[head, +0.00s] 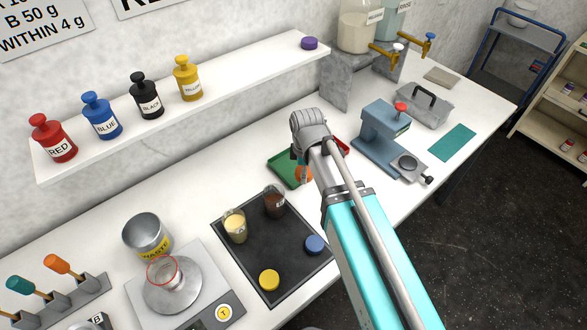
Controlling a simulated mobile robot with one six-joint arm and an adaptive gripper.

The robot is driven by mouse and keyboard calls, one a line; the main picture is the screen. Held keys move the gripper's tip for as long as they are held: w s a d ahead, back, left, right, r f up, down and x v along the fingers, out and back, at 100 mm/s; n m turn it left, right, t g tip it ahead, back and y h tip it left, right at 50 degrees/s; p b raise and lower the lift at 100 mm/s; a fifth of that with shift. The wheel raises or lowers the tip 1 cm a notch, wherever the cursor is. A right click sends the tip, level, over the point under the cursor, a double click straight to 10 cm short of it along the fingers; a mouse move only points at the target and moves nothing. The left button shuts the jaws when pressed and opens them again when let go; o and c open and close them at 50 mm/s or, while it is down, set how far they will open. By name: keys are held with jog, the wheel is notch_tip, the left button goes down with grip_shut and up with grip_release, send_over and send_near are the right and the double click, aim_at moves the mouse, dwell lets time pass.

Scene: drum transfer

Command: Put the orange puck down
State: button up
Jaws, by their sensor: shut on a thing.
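The orange puck (304,176) shows as a small patch under the end of my arm, over the right part of the green tray (281,171). My gripper (303,164) is shut on it, and the wrist and fingers hide part of it. I cannot tell whether the puck touches the tray or hangs just above it. A red tray (343,146) shows partly behind my arm, just to the right.
A dark mat (245,255) at the front holds two filled beakers (235,227), a blue puck (315,244) and a yellow puck (269,280). A blue-grey press (380,130) stands to the right. A purple puck (309,43) lies on the shelf.

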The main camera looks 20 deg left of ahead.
jog(key=b, duration=0.4)
send_near(294, 169)
jog(key=s+d+r, duration=0.1)
jog(key=s+d, duration=0.1)
jog(key=s, duration=0.2)
jog(key=w+f+b, duration=0.1)
jog(key=b, duration=0.1)
jog(key=w+a+f+b, duration=0.1)
jog(key=w+f+b, duration=0.1)
jog(key=shift+a+f, duration=0.2)
jog(key=shift+f, duration=0.1)
jog(key=shift+w+a+f+b, duration=0.2)
jog(key=shift+w+f+b, duration=0.15)
jog(key=shift+b, duration=0.15)
jog(key=shift+f, duration=0.1)
jog(key=shift+w+a+f+b, duration=0.2)
jog(key=shift+w+f+b, duration=0.15)
jog(key=shift+f+b, duration=1.55)
jog(key=shift+b, duration=0.15)
jog(key=shift+s+f, duration=0.1)
jog(key=shift+f, duration=0.05)
